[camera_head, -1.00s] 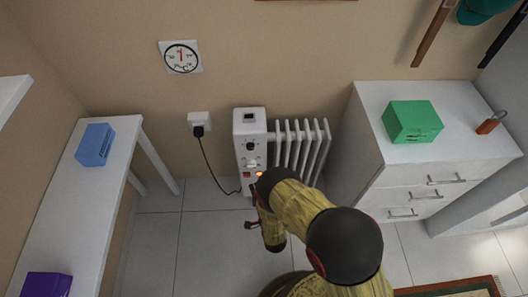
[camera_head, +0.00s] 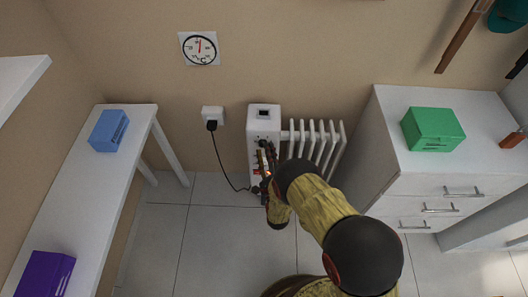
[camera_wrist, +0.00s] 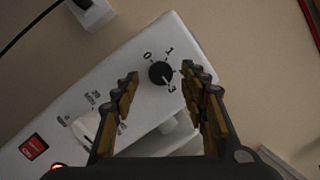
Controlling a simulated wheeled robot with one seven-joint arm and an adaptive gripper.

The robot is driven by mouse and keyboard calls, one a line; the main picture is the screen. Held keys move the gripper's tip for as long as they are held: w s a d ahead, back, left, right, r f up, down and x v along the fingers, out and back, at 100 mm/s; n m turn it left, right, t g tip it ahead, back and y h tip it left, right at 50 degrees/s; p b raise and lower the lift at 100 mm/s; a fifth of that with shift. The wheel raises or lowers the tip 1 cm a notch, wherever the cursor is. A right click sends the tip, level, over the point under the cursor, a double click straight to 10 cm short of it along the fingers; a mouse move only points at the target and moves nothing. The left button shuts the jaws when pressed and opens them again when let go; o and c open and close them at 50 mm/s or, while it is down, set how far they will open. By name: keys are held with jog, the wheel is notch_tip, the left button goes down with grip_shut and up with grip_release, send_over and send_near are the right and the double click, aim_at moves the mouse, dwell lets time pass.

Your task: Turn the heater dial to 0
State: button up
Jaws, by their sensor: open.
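The white heater (camera_head: 264,124) stands against the wall, with ribbed fins on its right. Its round black dial (camera_wrist: 161,72) shows in the wrist view, with the marks 0, 1 and 3 around it. The dial's white pointer line appears to point toward the 3. My gripper (camera_wrist: 159,77) is open, its fingertips on either side of the dial in that view, with nothing held. I cannot tell whether they touch it. In the head view my gripper (camera_head: 267,157) is in front of the heater's control panel and hides most of it.
Below the dial are a white knob (camera_wrist: 86,125), a red switch (camera_wrist: 33,147) and a glowing lamp. A black cord runs to the wall plug (camera_head: 212,116). A white table (camera_head: 85,190) stands left and a drawer cabinet (camera_head: 385,150) right.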

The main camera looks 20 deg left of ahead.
jog(key=shift+w+a+r, duration=0.15)
jog(key=shift+w+a, duration=0.1)
jog(key=shift+w, duration=0.25)
jog(key=c, duration=0.4)
jog(key=c, duration=0.7)
grip_shut()
